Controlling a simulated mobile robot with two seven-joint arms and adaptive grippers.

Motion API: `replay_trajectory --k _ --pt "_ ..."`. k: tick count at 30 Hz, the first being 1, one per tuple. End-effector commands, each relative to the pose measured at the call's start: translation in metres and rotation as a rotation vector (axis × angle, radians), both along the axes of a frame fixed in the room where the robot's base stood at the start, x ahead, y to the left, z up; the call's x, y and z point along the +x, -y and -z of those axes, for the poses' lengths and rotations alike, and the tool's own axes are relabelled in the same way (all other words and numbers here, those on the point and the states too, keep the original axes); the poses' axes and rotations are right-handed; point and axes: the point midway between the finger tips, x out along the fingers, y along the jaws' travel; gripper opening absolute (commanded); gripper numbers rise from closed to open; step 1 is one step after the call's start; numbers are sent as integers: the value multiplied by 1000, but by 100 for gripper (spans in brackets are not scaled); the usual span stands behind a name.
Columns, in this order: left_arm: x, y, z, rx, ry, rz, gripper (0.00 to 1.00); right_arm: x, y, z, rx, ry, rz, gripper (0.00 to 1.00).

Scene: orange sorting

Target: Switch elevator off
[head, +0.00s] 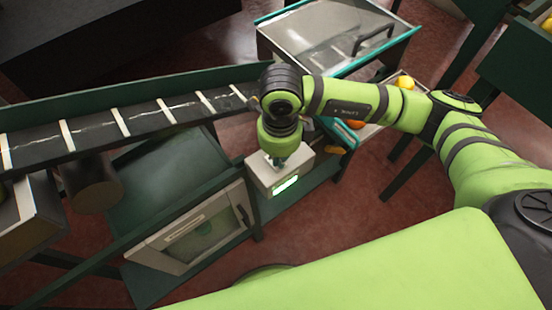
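A small cream control box (265,182) stands at the middle of the picture, with a bright green lit panel (287,184) on its front. My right gripper (279,163) points down at the top of this box, at or just above it. I cannot tell whether it touches. Its fingers are small and partly hidden by the wrist, so their opening is unclear. The dark conveyor with white slats (145,116), which looks like the elevator, runs from the left edge to behind my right wrist. My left gripper is not in view.
A cabinet with a cream door (190,232) stands below the conveyor. A metal-lidded bin (320,35) with a dark handle is at the back. A tray (372,128) with a few oranges lies behind my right forearm. Red-brown floor (330,215) is open to the box's right.

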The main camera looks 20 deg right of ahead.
Motion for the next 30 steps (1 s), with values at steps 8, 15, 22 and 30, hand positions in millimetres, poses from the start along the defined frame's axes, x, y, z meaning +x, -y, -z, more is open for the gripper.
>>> replay_trajectory --k 8,15,22,30 --pt "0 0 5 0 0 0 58 0 0 5 0 0 0 0" --pt "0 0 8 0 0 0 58 0 0 7 0 0 0 0" --pt "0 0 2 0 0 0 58 0 0 -2 0 1 0 0" --pt "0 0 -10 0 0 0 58 0 0 -24 -1 1 0 0"
